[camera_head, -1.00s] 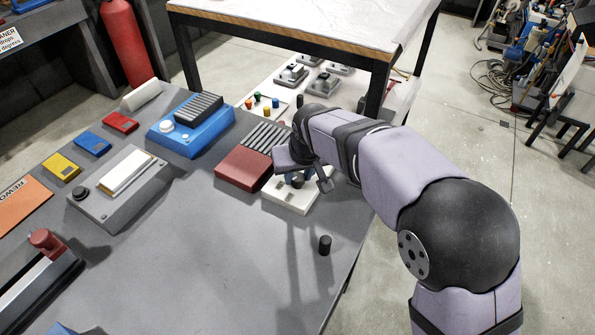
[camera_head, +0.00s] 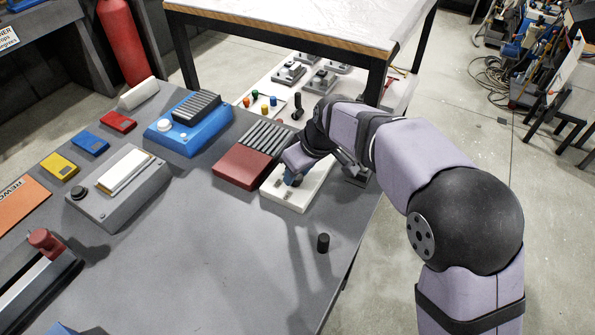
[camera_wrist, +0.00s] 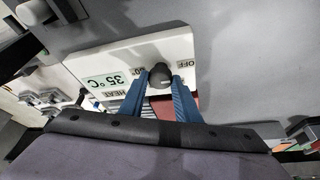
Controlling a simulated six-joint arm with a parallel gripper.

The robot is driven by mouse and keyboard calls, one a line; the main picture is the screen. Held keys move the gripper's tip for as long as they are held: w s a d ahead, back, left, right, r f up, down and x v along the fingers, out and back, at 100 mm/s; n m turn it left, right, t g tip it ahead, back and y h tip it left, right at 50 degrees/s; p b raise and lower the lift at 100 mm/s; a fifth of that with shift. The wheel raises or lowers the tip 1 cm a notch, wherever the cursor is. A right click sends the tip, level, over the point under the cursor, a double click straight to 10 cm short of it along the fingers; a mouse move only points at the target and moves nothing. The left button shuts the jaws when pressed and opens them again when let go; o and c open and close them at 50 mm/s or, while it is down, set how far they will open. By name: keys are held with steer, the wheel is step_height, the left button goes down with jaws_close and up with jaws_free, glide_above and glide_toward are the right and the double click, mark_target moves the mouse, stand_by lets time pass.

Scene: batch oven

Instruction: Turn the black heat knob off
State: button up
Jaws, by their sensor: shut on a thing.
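The black heat knob (camera_wrist: 159,75) is round and stands on a white control panel (camera_wrist: 120,56). The panel carries the words HEAT and OFF and a display reading 35°C. My gripper (camera_wrist: 159,84) has its two blue fingers on either side of the knob, shut on it. In the wrist view OFF is printed to the right of the knob; I cannot clearly tell where the knob points. In the head view the white panel (camera_head: 292,201) lies near the table's right edge, with my gripper (camera_head: 291,181) over it. The knob is hidden there by my gripper.
A red block (camera_head: 240,170) with a ribbed black part is just left of the panel. A small black cylinder (camera_head: 323,242) stands in front. A blue device (camera_head: 185,138) and a grey box (camera_head: 118,205) are further left. The table's middle is clear.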

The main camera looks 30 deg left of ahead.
steer(key=shift+r, duration=0.1)
steer(key=o, duration=1)
steer(key=b+v, duration=0.1)
steer(key=v, duration=0.6)
steer(key=shift+d+r+b, duration=0.1)
steer(key=shift+r+b, duration=0.05)
steer(key=shift+b, duration=0.15)
